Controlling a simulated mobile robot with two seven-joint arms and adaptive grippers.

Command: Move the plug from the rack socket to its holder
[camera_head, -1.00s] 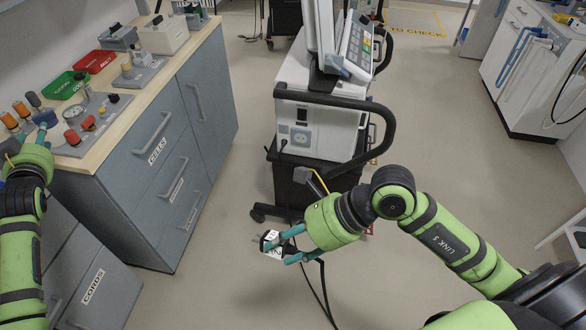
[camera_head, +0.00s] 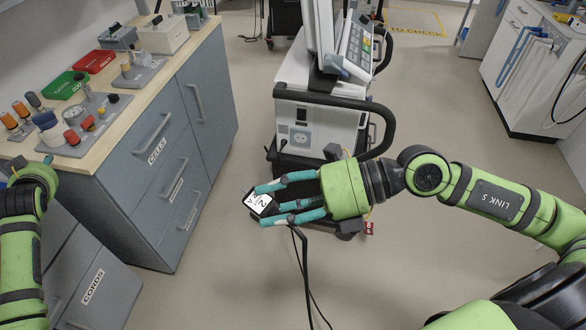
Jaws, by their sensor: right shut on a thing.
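My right gripper (camera_head: 264,205) has its teal fingers closed around a dark plug (camera_head: 249,199) with a white label on top. It holds the plug in the air between the drawer cabinet and the ventilator cart. A black cable (camera_head: 306,265) hangs down below the gripper. A pale blue socket (camera_head: 301,138) shows on the back of the ventilator cart (camera_head: 330,125); I cannot tell whether it is the rack socket. I cannot make out the plug's holder. My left gripper (camera_head: 48,160) is at the left edge by the counter front, mostly hidden, and its opening cannot be judged.
The wooden counter (camera_head: 125,105) on the left carries a green tray (camera_head: 66,86), a red tray (camera_head: 95,61) and several knobbed fittings. Grey drawers (camera_head: 165,150) stand below it. A white cabinet (camera_head: 520,75) stands at the far right.

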